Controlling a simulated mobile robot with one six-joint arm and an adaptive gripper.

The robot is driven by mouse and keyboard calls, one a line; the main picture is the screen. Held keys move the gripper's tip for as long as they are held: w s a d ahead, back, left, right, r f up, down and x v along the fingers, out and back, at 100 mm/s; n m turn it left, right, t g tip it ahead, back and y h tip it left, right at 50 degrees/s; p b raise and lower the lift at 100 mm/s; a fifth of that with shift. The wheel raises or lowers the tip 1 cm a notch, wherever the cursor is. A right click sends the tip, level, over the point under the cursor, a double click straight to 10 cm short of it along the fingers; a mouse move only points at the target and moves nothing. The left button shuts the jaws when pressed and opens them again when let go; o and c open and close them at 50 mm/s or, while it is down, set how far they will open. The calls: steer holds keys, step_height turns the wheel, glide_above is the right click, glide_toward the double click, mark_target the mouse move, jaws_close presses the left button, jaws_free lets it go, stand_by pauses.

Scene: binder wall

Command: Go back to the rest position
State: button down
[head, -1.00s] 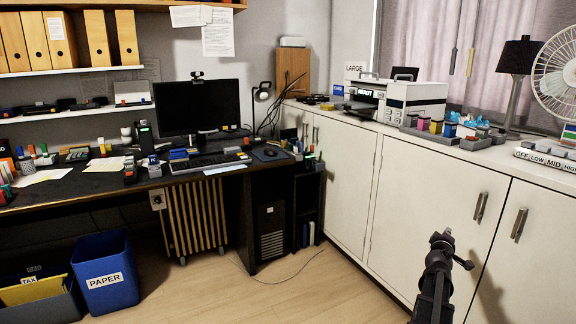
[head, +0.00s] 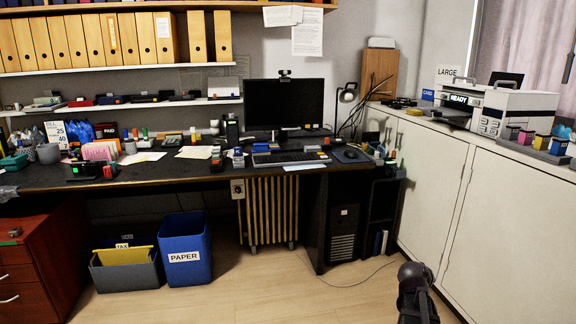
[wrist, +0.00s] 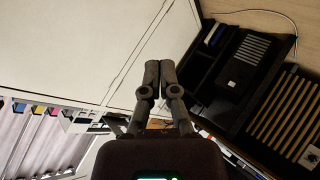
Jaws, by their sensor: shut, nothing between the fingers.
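My gripper (wrist: 152,82) shows in the wrist view with its two fingers together, shut and empty. In that view it points past the white cabinet (wrist: 75,45) and the dark computer tower (wrist: 245,65), touching neither. In the head view only a dark part of my arm shows at the bottom right, in front of the cabinet doors; the fingertips cannot be made out there.
A long black desk (head: 130,174) with a monitor (head: 284,104) runs along the back wall. A white cabinet (head: 433,180) with a printer (head: 492,106) stands at right. A blue paper bin (head: 184,248) and a grey bin (head: 128,272) stand under the desk. The floor (head: 290,300) in front is clear.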

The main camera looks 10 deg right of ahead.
steer(key=a+f+n+g+y, duration=0.1)
steer(key=a+f+y, duration=0.2)
steer(key=a, duration=0.9)
steer(key=a+f+g+y, duration=0.1)
steer(key=a+f+y, duration=0.15)
steer(key=a, duration=0.85)
steer(key=s+a+f+n+g+y, duration=0.15)
steer(key=s+a, duration=0.25)
steer(key=a, duration=0.5)
steer(key=s+a+f+n+g+y, duration=0.1)
steer(key=s+a+g+y, duration=0.15)
steer(key=a, duration=0.75)
step_height(320, 180, up, 36)
steer(key=p, duration=3.6)
steer(key=shift+s+d+r+t, duration=0.15)
steer(key=shift+d+t, duration=0.25)
